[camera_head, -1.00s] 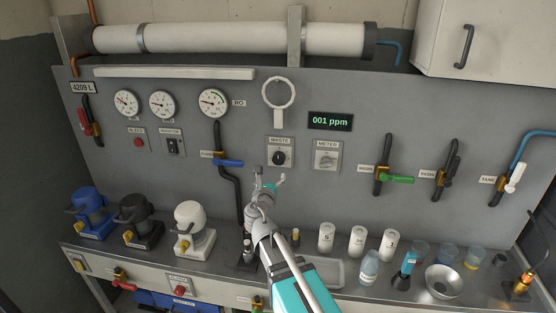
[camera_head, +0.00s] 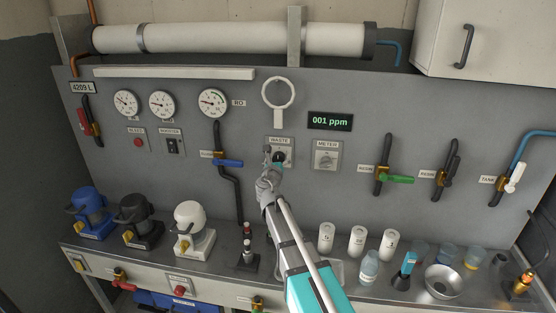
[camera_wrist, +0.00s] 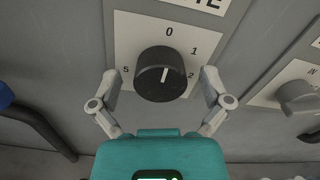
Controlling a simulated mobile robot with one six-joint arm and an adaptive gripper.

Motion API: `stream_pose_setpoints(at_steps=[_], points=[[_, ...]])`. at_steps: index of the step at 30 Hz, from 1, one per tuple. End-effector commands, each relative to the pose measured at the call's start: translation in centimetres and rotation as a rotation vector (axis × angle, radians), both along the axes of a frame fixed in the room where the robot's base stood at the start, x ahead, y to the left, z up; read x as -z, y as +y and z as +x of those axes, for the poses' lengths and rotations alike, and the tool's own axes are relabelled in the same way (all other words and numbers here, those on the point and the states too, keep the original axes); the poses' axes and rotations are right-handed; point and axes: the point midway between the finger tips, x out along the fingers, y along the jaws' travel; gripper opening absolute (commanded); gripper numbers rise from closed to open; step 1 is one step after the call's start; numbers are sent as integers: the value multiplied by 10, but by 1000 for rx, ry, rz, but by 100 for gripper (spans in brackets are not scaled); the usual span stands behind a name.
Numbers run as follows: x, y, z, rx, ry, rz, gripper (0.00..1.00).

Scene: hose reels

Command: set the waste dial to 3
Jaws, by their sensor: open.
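The waste dial is a black round knob (camera_wrist: 161,74) on a pale plate marked 0, 1, 2 and 5 in the wrist view. Its white pointer line points upward, a little right of straight up, near the 0. The lower marks are hidden by the knob and my gripper's body. My gripper (camera_wrist: 158,90) is open, with one finger on each side of the knob. Whether the fingers touch it I cannot tell. In the head view, my gripper (camera_head: 276,157) is at the plate below the WASTE label (camera_head: 280,141) and partly covers the dial.
The METER dial (camera_head: 326,156) sits just right of the waste dial. A blue valve handle (camera_head: 229,163) is to the left and a green one (camera_head: 397,179) to the right. White cartridges (camera_head: 357,242), bottles and cups stand on the counter below.

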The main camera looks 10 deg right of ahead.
Motion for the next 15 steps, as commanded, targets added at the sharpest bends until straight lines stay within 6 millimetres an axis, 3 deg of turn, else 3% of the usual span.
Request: stream_pose_setpoints(at_steps=[11,15], points=[[0,-1,2,0,0,0,96],[0,-1,2,1,0,0,70]])
